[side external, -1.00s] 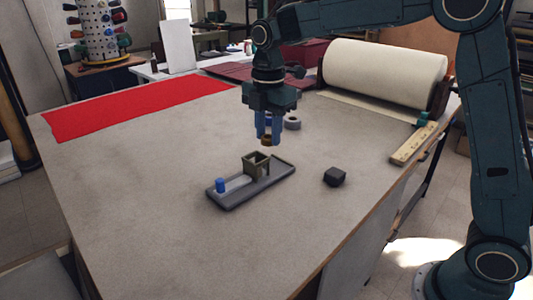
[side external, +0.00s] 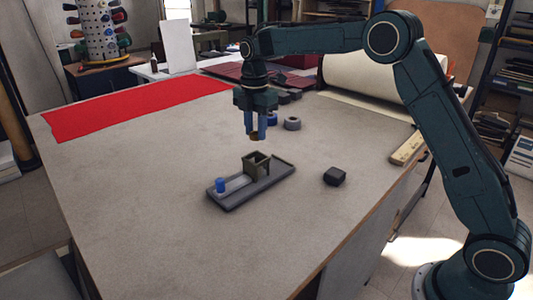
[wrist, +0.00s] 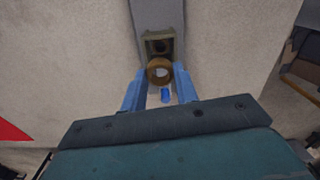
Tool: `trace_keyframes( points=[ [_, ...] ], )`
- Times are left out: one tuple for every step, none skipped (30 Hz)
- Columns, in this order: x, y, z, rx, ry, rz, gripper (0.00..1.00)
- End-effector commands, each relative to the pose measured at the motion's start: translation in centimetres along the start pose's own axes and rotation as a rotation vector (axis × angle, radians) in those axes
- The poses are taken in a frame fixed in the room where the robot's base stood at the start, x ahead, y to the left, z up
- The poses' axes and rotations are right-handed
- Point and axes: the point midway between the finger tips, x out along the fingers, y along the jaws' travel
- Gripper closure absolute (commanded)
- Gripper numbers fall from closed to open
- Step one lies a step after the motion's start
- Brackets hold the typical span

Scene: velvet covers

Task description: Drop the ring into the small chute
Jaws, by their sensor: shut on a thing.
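My gripper (side external: 255,136) is shut on a brown ring (wrist: 160,71), held between its blue fingers. In the side view the ring is a small brown bit at the fingertips, above the table. The small chute (side external: 256,165) is a dark olive square box with an open top, standing on a grey tray (side external: 232,203).
A dark block (side external: 334,176) lies right of the tray. A grey ring (side external: 292,123) and a blue ring (side external: 271,119) lie behind the gripper. A red cloth (side external: 140,107) covers the back left. A wooden ruler (side external: 407,150) lies at the right edge. The front table is clear.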

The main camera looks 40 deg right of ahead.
Motion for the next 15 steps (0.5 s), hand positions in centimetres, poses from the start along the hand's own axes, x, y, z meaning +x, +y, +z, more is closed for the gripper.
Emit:
trace_keyframes(
  points=[
    [0.1,0.0,0.0,0.000,0.000,0.000,0.92],
    [0.2,0.0,0.0,0.000,0.000,-0.001,0.92],
    [0.3,0.0,0.0,0.000,0.000,-0.001,0.92],
    [0.4,0.0,0.0,0.000,0.000,-0.001,0.92],
    [0.5,0.0,0.0,0.000,0.000,-0.002,0.92],
    [0.6,0.0,0.0,0.000,0.000,-0.002,0.92],
    [0.8,-0.1,0.0,0.000,0.000,-0.002,0.92],
    [0.9,0.0,0.0,0.000,0.000,-0.002,0.92],
    [1.1,0.0,-0.1,0.000,0.000,-0.002,0.92],
    [1.3,0.0,-0.1,0.000,0.000,-0.001,0.92],
    [1.5,0.0,-0.1,0.000,0.001,-0.001,0.92],
    [1.8,-0.1,-0.1,0.000,0.001,-0.002,0.92],
    [2.0,-0.1,-0.1,0.000,0.001,-0.003,0.92],
    [2.2,-0.1,-0.1,0.000,0.001,-0.003,0.92],
    [2.4,-0.1,-0.1,0.000,0.001,-0.002,0.92]
  ],
)
